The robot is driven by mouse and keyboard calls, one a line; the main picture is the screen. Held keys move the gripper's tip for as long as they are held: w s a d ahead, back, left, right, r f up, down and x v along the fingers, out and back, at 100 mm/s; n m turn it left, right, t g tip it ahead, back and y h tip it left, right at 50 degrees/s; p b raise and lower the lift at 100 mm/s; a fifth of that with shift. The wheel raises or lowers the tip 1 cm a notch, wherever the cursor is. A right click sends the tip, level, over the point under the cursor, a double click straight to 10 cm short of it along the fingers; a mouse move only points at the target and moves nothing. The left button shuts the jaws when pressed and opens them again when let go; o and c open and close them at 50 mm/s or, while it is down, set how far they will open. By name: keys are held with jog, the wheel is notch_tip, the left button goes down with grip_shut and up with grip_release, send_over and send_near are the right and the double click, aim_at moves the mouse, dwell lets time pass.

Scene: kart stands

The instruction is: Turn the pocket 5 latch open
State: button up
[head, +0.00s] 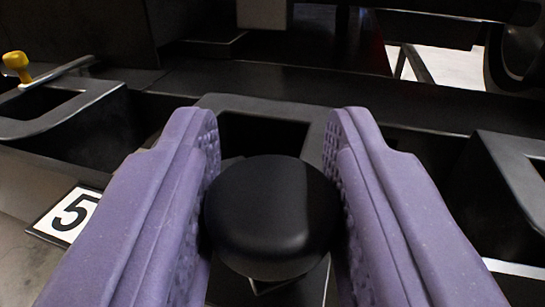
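A black round knob (272,215) sits between the two purple fingers of my gripper (272,135). Both finger pads meet the knob's sides, and the fingertips reach past it. A short piece shows under the knob; the rest of its lever is hidden. A white label with a black 5 (70,212) lies to the left of my left finger. Behind the knob is a dark grey pocket frame (265,103) with a black opening. How far the latch is turned cannot be seen.
At the far left, a yellow knob (17,62) on a metal lever stands by another grey pocket frame (60,125). A third frame (510,160) is at the right edge. A dark ledge runs across behind the pockets, with a wheel (522,45) at the upper right.

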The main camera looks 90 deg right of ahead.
jog(key=shift+r, duration=0.1)
jog(key=shift+c, duration=0.9)
jog(key=shift+r+t, duration=0.1)
jog(key=shift+t, duration=0.2)
jog(key=n+t+p, duration=0.1)
jog(key=n+t, duration=0.1)
jog(key=t, duration=0.1)
jog(key=n+t+y+p, duration=0.1)
jog(key=n+t+p, duration=0.1)
jog(key=t, duration=0.1)
jog(key=shift+r+y+p, duration=0.2)
jog(key=shift+y+p, duration=0.1)
jog(key=n+t+y+p, duration=0.2)
jog(key=n+t+p, duration=0.1)
jog(key=t, duration=0.1)
jog(key=shift+d+n+t+y, duration=0.1)
jog(key=shift+n+t+y, duration=0.2)
jog(key=shift+n+y, duration=0.1)
jog(key=shift+n+t+y+p, duration=1.1)
jog(key=shift+t+y, duration=0.2)
jog(key=shift+t, duration=0.1)
jog(key=shift+w+f+y, duration=0.1)
jog(key=shift+y, duration=0.2)
jog(key=o, duration=0.9)
jog(key=shift+o, duration=0.3)
jog(key=shift+f, duration=0.1)
